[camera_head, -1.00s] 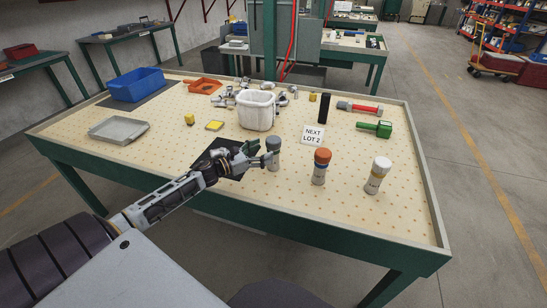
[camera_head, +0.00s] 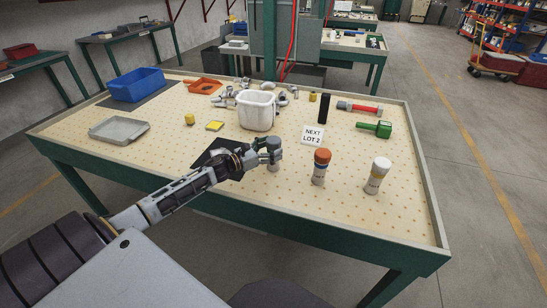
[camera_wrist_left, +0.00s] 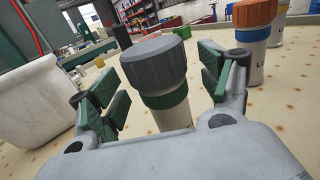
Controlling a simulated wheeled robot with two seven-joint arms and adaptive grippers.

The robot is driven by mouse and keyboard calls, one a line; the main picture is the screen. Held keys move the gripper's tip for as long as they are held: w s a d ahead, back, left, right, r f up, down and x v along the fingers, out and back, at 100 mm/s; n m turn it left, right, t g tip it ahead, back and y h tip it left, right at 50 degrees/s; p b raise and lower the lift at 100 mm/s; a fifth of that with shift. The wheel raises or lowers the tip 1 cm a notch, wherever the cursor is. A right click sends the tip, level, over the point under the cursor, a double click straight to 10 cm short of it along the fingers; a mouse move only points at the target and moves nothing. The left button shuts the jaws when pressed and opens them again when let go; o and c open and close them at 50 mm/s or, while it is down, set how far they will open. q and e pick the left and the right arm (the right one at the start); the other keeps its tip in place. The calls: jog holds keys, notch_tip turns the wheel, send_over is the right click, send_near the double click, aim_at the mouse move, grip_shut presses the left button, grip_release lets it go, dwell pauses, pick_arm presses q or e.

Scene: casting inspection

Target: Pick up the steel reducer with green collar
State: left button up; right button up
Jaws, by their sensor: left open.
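The steel reducer with green collar (camera_wrist_left: 172,108) stands upright in the left wrist view, with a dark grey cap, a green band and a pale body. It also shows in the head view (camera_head: 274,148), partly hidden by my gripper. My left gripper (camera_head: 262,154) is open, with its green-padded fingers on either side of the reducer in the left wrist view (camera_wrist_left: 160,92). I cannot tell whether a pad touches it. My right gripper is not in view.
An orange-capped reducer (camera_head: 319,168) and a white-capped one (camera_head: 376,176) stand to the right. A white bin (camera_head: 257,112) stands behind. A "NEXT LOT 2" sign (camera_head: 313,135), a green tool (camera_head: 375,129) and a grey tray (camera_head: 119,131) lie farther out.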

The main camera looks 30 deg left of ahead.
pick_arm(q)
jog(key=shift+w+d, duration=0.2)
jog(key=shift+w, duration=0.3)
grip_shut()
jog(key=shift+r, duration=0.1)
dwell(0.5)
